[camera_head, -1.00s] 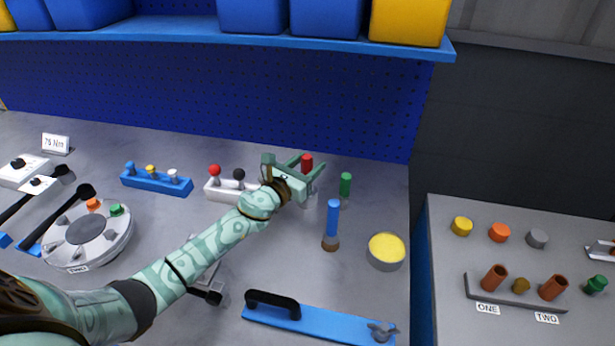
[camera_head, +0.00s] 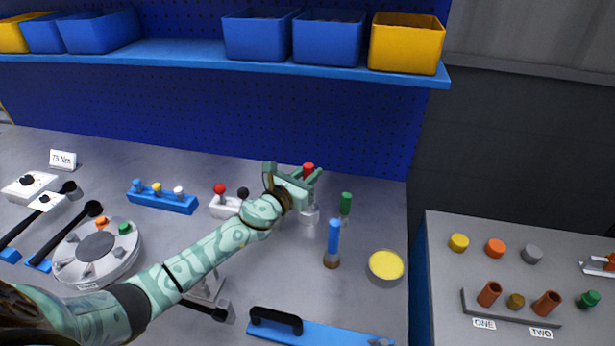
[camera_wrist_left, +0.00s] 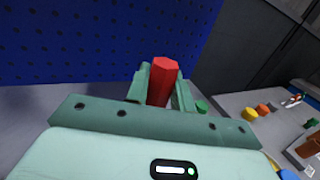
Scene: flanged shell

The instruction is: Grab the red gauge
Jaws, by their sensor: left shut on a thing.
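The red gauge (camera_head: 308,168) stands upright at the back of the grey bench, its red top showing past my left gripper (camera_head: 302,178). In the left wrist view the red gauge (camera_wrist_left: 162,82) sits between the two green fingers of my left gripper (camera_wrist_left: 160,86), which is shut on it. The gauge's lower part is hidden by the gripper in the wrist view. A pale holder (camera_head: 310,215) shows just below the gripper in the head view. My right gripper is not in view.
A green gauge (camera_head: 346,205) and a blue gauge (camera_head: 333,238) stand just right of the gripper. A yellow-topped tin (camera_head: 386,265) is nearer the front. A white block with red and black knobs (camera_head: 226,207) lies left. A blue shelf (camera_head: 200,54) with bins hangs above.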

